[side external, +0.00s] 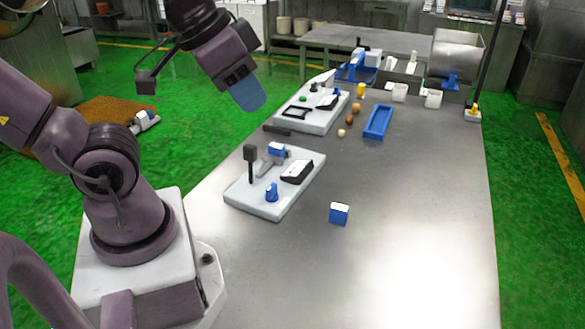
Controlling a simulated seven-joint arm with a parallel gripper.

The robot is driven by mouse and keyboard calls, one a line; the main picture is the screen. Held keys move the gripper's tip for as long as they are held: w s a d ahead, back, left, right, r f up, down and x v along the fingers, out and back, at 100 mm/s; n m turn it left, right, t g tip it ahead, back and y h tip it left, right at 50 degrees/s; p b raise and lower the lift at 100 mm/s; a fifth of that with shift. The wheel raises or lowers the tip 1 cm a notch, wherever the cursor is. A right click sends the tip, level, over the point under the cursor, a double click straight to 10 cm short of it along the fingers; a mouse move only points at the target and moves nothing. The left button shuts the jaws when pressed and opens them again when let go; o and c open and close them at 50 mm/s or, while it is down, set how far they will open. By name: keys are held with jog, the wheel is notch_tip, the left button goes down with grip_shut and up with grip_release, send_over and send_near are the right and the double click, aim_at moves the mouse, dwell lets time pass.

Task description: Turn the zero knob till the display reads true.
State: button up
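A light grey base plate (240,194) lies on the metal table. A small blue knob (271,192), which looks like the zero knob, stands near its front edge. A black-and-white box (297,171) sits at the plate's right; whether it is the display, and any reading, cannot be made out. A black post with a dark head (250,154) stands at the left, beside a blue-topped part (277,150). My gripper (249,96), with blue fingertips, hangs well above the plate, apart from everything. Its finger gap cannot be seen from this side.
A loose blue block (339,213) lies right of the plate. Behind are a second grey plate (298,120) with parts, a blue tray (377,122), small round items (353,114) and white cups (433,98). The table's right front (410,260) is clear.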

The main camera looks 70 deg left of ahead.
jog(key=o, duration=0.4)
jog(key=w+a+f+n+g, duration=0.1)
jog(key=a+f, duration=0.1)
jog(key=w+a+f+n+g, duration=0.1)
jog(key=a+f, duration=0.2)
jog(key=w+a+f+n+g, duration=0.1)
jog(key=a+f+g, duration=0.1)
jog(key=shift+w+a+f+n+y, duration=0.15)
jog(key=shift+a+f+n+y, duration=0.05)
jog(key=shift+a+n+y, duration=0.2)
jog(key=n+g, duration=0.2)
jog(key=n, duration=0.2)
send_near(271, 186)
jog(key=shift+h, duration=0.4)
jog(key=f, duration=0.9)
jog(key=shift+a+f, duration=0.3)
jog(key=shift+f, duration=0.1)
grip_shut()
